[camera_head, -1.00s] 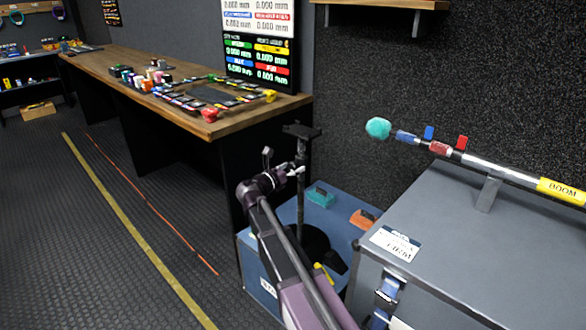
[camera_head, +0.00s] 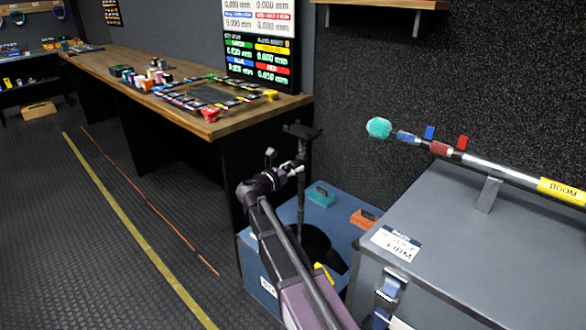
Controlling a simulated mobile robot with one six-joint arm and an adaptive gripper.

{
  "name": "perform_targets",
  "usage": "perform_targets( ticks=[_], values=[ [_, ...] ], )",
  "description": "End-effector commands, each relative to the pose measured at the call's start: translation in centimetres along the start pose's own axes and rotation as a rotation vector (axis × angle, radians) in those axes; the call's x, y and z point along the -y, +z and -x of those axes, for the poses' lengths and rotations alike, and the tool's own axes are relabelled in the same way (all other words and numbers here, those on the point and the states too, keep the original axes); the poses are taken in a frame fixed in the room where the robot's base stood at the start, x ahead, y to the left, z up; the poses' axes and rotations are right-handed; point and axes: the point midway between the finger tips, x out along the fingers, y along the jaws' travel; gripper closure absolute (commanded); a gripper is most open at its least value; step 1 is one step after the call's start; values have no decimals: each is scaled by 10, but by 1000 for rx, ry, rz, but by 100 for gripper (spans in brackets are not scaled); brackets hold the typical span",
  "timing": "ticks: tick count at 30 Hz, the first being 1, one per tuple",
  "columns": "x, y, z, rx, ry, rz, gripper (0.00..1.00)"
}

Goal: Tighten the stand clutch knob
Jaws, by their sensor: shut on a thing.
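A black stand (camera_head: 301,205) with a flat top plate (camera_head: 301,131) stands upright on a round black base (camera_head: 306,243) on the blue case. My gripper (camera_head: 293,167) is at the stand's post, a little below the top plate, coming in from the left. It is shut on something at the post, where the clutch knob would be. The knob itself is too small and too covered by the gripper to make out.
The blue case (camera_head: 262,262) also carries a teal block (camera_head: 320,196) and an orange block (camera_head: 363,219). A grey case (camera_head: 470,245) with a boom pole (camera_head: 505,172) stands close on the right. A wooden bench (camera_head: 190,75) is behind left.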

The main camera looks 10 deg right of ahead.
Motion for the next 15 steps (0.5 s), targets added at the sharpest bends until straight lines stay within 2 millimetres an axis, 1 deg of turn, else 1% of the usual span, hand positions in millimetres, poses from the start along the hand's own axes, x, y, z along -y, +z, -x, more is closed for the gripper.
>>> perform_targets(
  ticks=[15],
  values=[
    [1,0,-2,2,-4,-450,89]
  ],
)
